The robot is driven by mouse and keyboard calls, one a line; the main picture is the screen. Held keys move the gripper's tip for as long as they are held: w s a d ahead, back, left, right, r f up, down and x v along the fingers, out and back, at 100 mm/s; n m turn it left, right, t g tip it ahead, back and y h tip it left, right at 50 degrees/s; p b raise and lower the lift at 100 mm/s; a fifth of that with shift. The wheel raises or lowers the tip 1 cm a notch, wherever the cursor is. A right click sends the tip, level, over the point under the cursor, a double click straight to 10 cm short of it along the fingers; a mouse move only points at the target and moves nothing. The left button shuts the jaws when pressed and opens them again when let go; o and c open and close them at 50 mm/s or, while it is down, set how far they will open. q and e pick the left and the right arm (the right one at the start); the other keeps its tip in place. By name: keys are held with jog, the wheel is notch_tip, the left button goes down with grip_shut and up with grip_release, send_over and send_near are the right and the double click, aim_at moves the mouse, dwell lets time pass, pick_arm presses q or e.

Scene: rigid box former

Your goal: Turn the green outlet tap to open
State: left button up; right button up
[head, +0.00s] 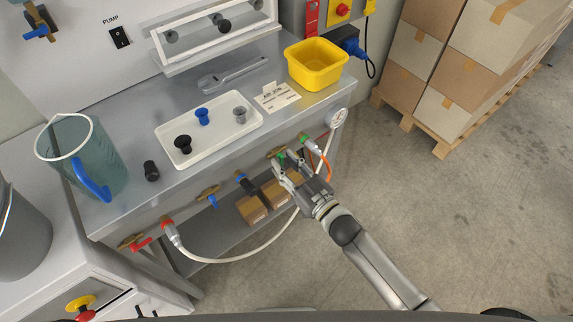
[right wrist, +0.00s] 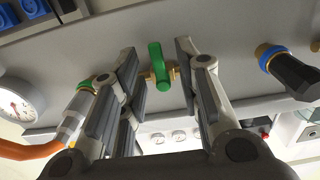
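The green outlet tap (right wrist: 156,65) is in the upper middle of the right wrist view, a green lever on a brass body fixed to the bench's front panel. The lever stands upright in that view. In the head view the tap (head: 279,156) is partly hidden by my right gripper (head: 286,163). My right gripper is open, with one finger on each side of the lever. Gaps show between the lever and both fingers in the right wrist view. My left gripper is in neither view.
A green-collared hose fitting (head: 307,139) and a gauge (head: 338,117) lie just right of the tap. A black-and-blue fitting (head: 246,184), a blue tap (head: 209,196) and a red tap (head: 135,242) line the panel to the left. A pale hose hangs below.

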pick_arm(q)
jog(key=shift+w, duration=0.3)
pick_arm(e)
grip_shut()
jog(key=shift+n, duration=0.4)
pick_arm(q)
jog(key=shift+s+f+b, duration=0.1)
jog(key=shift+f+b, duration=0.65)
pick_arm(e)
jog(key=n, duration=0.5)
jog(key=d+r+n, duration=0.1)
jog(key=n, duration=0.5)
jog(key=w+n, duration=0.1)
jog(key=n, duration=0.5)
jog(key=shift+d+r, duration=0.2)
grip_release()
jog(key=shift+r, duration=0.1)
